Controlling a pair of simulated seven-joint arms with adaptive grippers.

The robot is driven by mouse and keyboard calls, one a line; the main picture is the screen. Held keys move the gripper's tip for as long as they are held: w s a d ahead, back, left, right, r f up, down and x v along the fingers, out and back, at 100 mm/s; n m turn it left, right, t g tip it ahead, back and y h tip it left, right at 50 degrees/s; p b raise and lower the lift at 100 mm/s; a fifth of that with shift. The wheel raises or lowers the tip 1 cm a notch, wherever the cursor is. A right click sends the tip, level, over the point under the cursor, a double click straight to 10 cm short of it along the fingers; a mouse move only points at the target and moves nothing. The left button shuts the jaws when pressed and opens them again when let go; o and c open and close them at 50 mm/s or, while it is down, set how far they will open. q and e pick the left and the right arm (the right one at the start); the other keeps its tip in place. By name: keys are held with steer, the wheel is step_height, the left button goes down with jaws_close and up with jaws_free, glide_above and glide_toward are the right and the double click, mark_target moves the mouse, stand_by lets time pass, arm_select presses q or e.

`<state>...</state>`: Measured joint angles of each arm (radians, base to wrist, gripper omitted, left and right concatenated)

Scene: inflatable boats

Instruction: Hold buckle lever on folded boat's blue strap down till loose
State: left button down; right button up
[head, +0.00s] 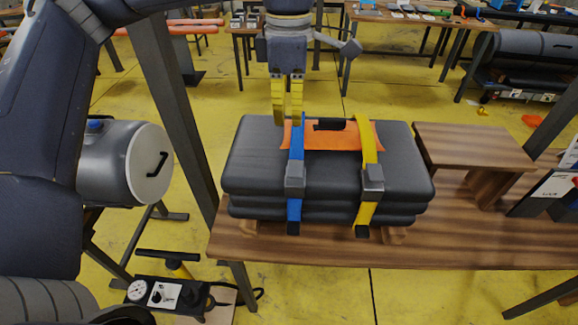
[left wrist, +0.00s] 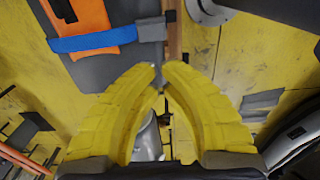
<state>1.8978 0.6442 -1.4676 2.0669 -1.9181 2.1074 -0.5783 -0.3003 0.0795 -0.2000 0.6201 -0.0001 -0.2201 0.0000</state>
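The folded dark grey boat (head: 335,180) lies on the wooden bench with an orange panel (head: 335,137) on top. A blue strap (head: 297,150) wraps around its left part, with a grey buckle (head: 294,178) at the front upper edge. The buckle's lever cannot be made out separately. My left gripper (head: 287,122) points down above the boat's back edge, near the top of the blue strap and apart from the buckle. Its yellow fingers are empty, tips together. The left wrist view shows the fingertips (left wrist: 160,72) beside the boat, with the blue strap (left wrist: 95,42) at upper left. My right gripper is out of view.
A yellow strap (head: 367,150) with its own buckle (head: 372,178) crosses the boat to the right. A small wooden stand (head: 475,145) is on the bench (head: 470,235) at right. A pump with a gauge (head: 165,292) is at lower left.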

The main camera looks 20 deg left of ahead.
mark_target(289, 173)
arm_select(q)
steer(key=shift+f, duration=0.1)
step_height(289, 173, down, 14)
steer(key=shift+r, duration=0.1)
stand_by(0.6)
stand_by(0.3)
